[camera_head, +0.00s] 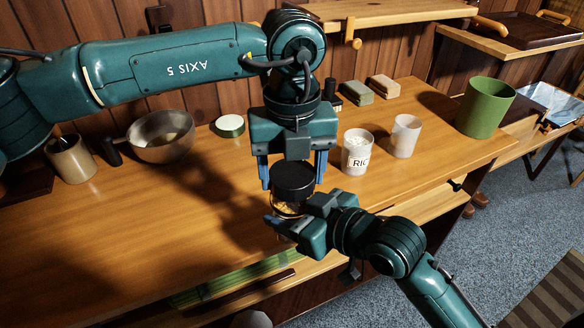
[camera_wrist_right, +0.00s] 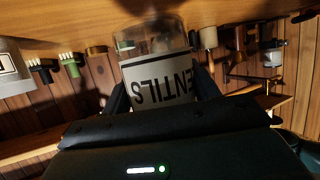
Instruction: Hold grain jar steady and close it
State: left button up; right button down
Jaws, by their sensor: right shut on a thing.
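The grain jar (camera_head: 286,209) is clear, with orange-yellow contents, and stands near the front edge of the counter. In the right wrist view, the jar (camera_wrist_right: 155,70) shows a white label with "LENTILS" upside down. My right gripper (camera_head: 296,213) is shut on the jar body, with a finger on each side. A black round lid (camera_head: 294,178) is at the jar's mouth; I cannot tell whether it is fully seated. My left gripper (camera_head: 293,174) points down above the lid. Its blue fingers are spread on either side of it, with small gaps. The lid is out of sight in the wrist view.
A white jar labelled "RIC" (camera_head: 357,158), a pale cup (camera_head: 405,137) and a green bin (camera_head: 485,108) stand to the right. The front-left counter is clear.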

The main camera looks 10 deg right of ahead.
pick_arm(q)
jog(key=o, duration=0.4)
jog(key=shift+o, duration=0.2)
jog(key=shift+r, duration=2.3)
jog(key=shift+c, duration=0.2)
notch_tip(320, 180, up, 4)
jog(key=shift+f+m, duration=0.25)
jog(key=shift+m, duration=0.45)
jog(key=shift+c, duration=0.3)
jog(key=shift+f, duration=0.1)
